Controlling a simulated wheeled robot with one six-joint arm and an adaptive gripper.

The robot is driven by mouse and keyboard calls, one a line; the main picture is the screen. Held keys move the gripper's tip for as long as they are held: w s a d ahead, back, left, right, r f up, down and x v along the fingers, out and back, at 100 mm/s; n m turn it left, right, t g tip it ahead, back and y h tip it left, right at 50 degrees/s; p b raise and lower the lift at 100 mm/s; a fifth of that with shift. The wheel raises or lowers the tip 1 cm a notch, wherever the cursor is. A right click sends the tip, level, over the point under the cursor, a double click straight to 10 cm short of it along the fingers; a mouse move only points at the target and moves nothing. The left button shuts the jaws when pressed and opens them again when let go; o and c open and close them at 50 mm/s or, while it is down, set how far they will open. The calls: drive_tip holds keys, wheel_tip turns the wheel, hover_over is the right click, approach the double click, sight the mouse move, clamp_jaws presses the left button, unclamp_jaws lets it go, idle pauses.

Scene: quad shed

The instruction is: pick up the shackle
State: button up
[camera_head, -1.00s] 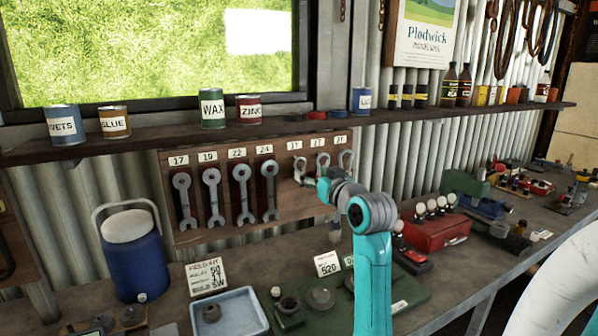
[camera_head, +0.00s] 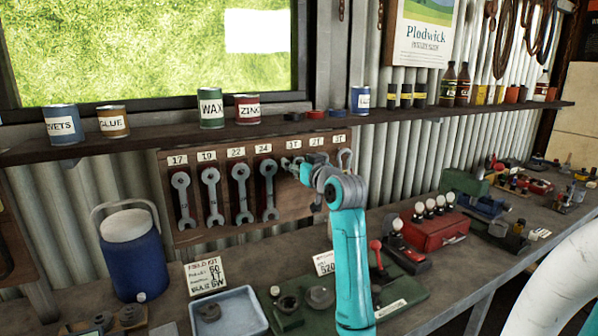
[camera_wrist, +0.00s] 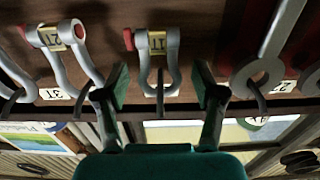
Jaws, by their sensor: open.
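Grey shackles hang on the wooden tool board (camera_head: 180,238). In the wrist view a shackle (camera_wrist: 174,70) with a yellow 1T tag and a red pin end hangs on a hook, between the spread fingers of my gripper (camera_wrist: 160,88). The fingers are open, with a gap on each side of it. A bigger shackle (camera_wrist: 86,62) with a 2T tag hangs to its left. In the head view my gripper (camera_head: 291,167) is in front of the board below the 1T label and mostly hides the shackles there. The rightmost shackle (camera_head: 346,158), under 3T, shows.
Wrenches (camera_head: 269,190) hang left of the shackles; one wrench (camera_wrist: 262,72) is close to the right finger in the wrist view. A shelf (camera_head: 240,131) with cans runs above the board. The bench below holds a blue jug (camera_head: 135,262), a tray (camera_head: 240,310) and a red box (camera_head: 445,235).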

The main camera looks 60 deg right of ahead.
drive_tip(key=c, duration=1.2)
drive_tip(key=shift+r, duration=0.45)
drive_tip(key=v, duration=0.6)
drive_tip(key=r+v, duration=0.1)
drive_tip(key=v, duration=0.5)
drive_tip(key=r+v, duration=0.1)
drive_tip(key=v, duration=0.5)
drive_tip(key=shift+s+d, duration=0.1)
